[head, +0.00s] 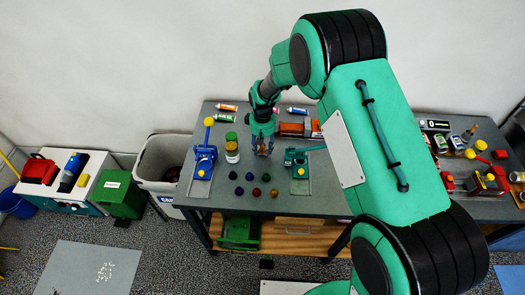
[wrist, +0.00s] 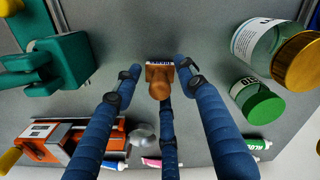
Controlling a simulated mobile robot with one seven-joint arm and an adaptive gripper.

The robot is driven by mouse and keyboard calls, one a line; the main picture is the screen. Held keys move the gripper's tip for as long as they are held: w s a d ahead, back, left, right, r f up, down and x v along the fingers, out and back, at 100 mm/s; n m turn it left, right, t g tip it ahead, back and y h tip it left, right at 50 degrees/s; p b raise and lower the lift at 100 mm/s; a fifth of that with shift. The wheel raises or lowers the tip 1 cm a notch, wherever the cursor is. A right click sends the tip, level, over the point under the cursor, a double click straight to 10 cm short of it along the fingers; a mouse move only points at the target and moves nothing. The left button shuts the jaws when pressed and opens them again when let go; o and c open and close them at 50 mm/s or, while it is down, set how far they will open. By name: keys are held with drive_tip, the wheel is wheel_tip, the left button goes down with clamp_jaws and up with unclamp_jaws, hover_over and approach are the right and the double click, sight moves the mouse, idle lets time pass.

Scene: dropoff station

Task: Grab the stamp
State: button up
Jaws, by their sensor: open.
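The stamp (wrist: 160,80) stands on the grey table in the wrist view, with a rounded brown wooden handle and a dark lettered label at its far edge. My gripper (head: 263,147) points down over the table in the head view, where I cannot clearly make out the stamp by the fingers. In the wrist view its blue fingers are spread, two at the sides of the stamp and one below the handle. They look apart from it, and nothing is gripped.
A glass jar with a gold lid (wrist: 265,48) and a green-lidded jar (wrist: 258,103) stand to the right in the wrist view. A green press (wrist: 50,65) is on the left, above an orange device (wrist: 100,143). A blue press (head: 203,160) and several small coloured knobs (head: 251,176) share the table.

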sight(263, 146)
drive_tip(key=shift+c, duration=0.2)
clamp_jaws()
drive_tip(key=shift+r, duration=0.1)
drive_tip(key=shift+r, duration=0.5)
drive_tip(key=shift+s+d+r, duration=0.1)
drive_tip(key=shift+s+r, duration=0.05)
drive_tip(key=shift+r, duration=0.5)
drive_tip(key=shift+s+r, duration=0.15)
drive_tip(key=shift+r, duration=0.45)
drive_tip(key=s+d, duration=0.1)
drive_tip(key=s, duration=0.3)
drive_tip(key=s+d+r, duration=0.1)
drive_tip(key=s+d, duration=0.1)
drive_tip(key=s, duration=0.3)
drive_tip(key=s+d+p, duration=0.1)
drive_tip(key=s+d, duration=0.1)
drive_tip(key=s, duration=0.3)
drive_tip(key=shift+s+d+r, duration=0.15)
drive_tip(key=shift+s+d, duration=0.05)
